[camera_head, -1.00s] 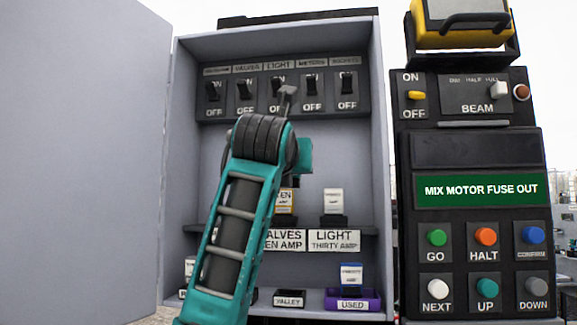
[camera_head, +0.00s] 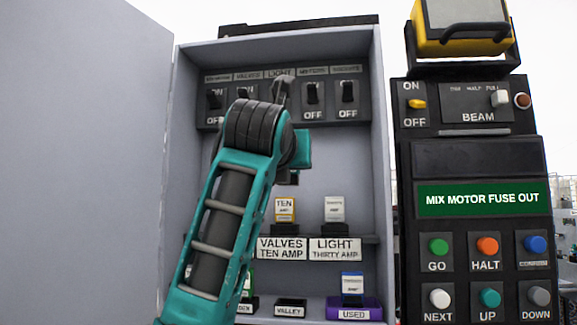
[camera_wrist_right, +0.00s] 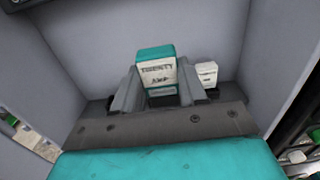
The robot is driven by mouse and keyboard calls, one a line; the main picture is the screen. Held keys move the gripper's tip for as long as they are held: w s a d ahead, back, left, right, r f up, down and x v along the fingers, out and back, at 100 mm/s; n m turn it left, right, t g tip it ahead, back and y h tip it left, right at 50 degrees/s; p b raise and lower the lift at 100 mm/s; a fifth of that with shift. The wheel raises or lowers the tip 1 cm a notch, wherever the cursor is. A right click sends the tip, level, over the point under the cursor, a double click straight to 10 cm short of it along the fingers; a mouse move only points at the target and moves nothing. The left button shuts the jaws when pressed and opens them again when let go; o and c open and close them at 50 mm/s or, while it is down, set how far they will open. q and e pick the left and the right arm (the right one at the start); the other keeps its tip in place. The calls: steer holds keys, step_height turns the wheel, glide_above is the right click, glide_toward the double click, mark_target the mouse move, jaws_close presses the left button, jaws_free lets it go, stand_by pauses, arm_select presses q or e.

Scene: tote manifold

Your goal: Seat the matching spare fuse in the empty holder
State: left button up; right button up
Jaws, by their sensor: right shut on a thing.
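My right gripper (camera_wrist_right: 157,88) is shut on a teal-topped fuse (camera_wrist_right: 158,70) whose white label reads TWENTY AMP. The fuse is upright between the two grey fingers, in front of the cabinet's grey inner wall. In the head view my right arm covers the left part of the fuse shelf (camera_head: 368,239), and the fingers and held fuse cannot be made out. The empty holder is not visible; the arm hides that side. A yellow TEN AMP fuse (camera_head: 285,210) and a white fuse (camera_head: 334,210) sit above labels VALVES TEN AMP and LIGHT THIRTY AMP. My left gripper is not in view.
Switches (camera_head: 347,93) line the top. The open door (camera_head: 80,160) is left. The panel (camera_head: 483,197) at right reads MIX MOTOR FUSE OUT.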

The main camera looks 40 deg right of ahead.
steer(key=b+v, duration=0.1)
steer(key=v, duration=0.4)
stand_by(0.3)
step_height(320, 180, up, 12)
steer(key=p, duration=0.2)
stand_by(1.2)
